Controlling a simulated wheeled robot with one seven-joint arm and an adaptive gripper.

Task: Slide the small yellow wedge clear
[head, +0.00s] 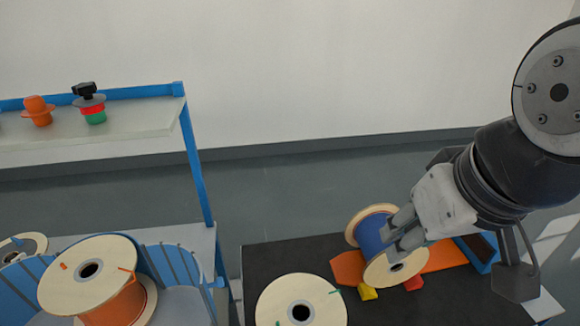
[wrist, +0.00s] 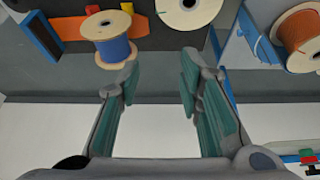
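The small yellow wedge (head: 368,292) lies on the dark tabletop at the front edge of the blue-wound spool (head: 374,232); I cannot tell whether it touches the flange. A yellow piece (wrist: 92,10) also shows behind the spool (wrist: 114,48) in the wrist view. A small red wedge (head: 414,283) lies to its right. My gripper (head: 396,232) is above the wedge, in front of the spool's upper right side in the head view. In the wrist view my gripper (wrist: 158,78) has its fingers wide apart with nothing between them; the spool shows beyond the left fingertip.
An orange support (head: 440,258) is around the spool's base. A pale empty spool (head: 300,302) lies at the table's front left. Farther left is an orange-wound spool (head: 115,303) in a blue rack. Dark tabletop (head: 268,258) is clear between.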

